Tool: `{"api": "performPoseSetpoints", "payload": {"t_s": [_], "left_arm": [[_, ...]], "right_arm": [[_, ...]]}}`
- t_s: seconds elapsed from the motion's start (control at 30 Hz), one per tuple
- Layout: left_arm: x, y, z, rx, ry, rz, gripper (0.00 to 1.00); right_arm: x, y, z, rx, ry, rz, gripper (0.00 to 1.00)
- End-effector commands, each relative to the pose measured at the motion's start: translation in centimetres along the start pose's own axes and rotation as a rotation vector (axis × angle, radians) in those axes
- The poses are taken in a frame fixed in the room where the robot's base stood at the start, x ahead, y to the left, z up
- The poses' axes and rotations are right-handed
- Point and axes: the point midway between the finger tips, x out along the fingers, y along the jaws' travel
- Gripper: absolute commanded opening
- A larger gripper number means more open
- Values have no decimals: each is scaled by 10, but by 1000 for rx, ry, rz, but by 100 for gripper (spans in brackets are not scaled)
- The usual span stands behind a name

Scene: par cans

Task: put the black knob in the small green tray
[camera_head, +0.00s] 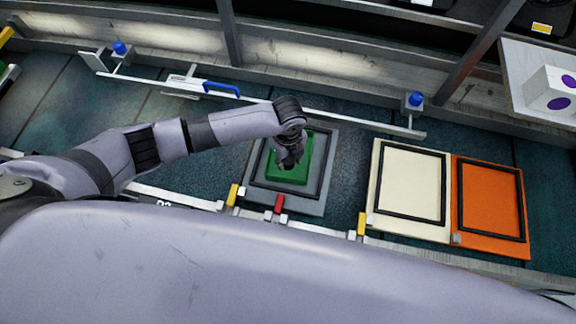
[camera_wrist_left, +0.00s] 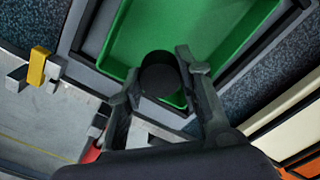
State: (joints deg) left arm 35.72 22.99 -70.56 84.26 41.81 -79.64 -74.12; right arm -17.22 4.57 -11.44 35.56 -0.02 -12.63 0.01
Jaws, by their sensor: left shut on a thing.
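The small green tray (camera_head: 302,168) sits in a grey frame in the middle of the head view. It fills the upper part of the left wrist view (camera_wrist_left: 200,35). My left gripper (camera_head: 290,160) is over the tray, pointing down. In the left wrist view my left gripper (camera_wrist_left: 158,78) is shut on the black knob (camera_wrist_left: 158,74), a round dark piece between its fingertips. The knob appears over the tray's near edge; I cannot tell whether it touches the tray. In the head view the gripper hides the knob. My right gripper is not in view.
A cream panel (camera_head: 408,188) and an orange panel (camera_head: 490,206) lie to the right. A metal rail with a blue handle (camera_head: 222,89) runs behind the tray. Yellow (camera_head: 233,194) and red (camera_head: 279,203) clips stand along the front edge. A white box with purple dots (camera_head: 550,92) is at far right.

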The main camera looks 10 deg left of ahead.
Motion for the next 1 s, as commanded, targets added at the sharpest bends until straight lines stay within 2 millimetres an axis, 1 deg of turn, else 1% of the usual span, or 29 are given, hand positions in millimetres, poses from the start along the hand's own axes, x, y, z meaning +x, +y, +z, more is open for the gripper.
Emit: {"api": "performPoseSetpoints", "payload": {"t_s": [0.17,0.3,0.37,0.67,0.8,0.83,1.0], "left_arm": [[19,0,0,-1,0,0,14],[38,0,0,-1,0,0,14],[42,0,0,-1,-1,0,14],[41,0,0,-1,-1,0,14],[45,0,0,-1,0,0,14],[44,0,0,-1,0,0,35],[44,0,0,0,0,0,46]], "right_arm": [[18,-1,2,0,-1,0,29],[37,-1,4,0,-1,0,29],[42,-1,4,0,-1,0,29],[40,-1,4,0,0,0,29],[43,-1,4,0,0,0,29],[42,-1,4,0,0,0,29],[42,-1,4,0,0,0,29]]}}
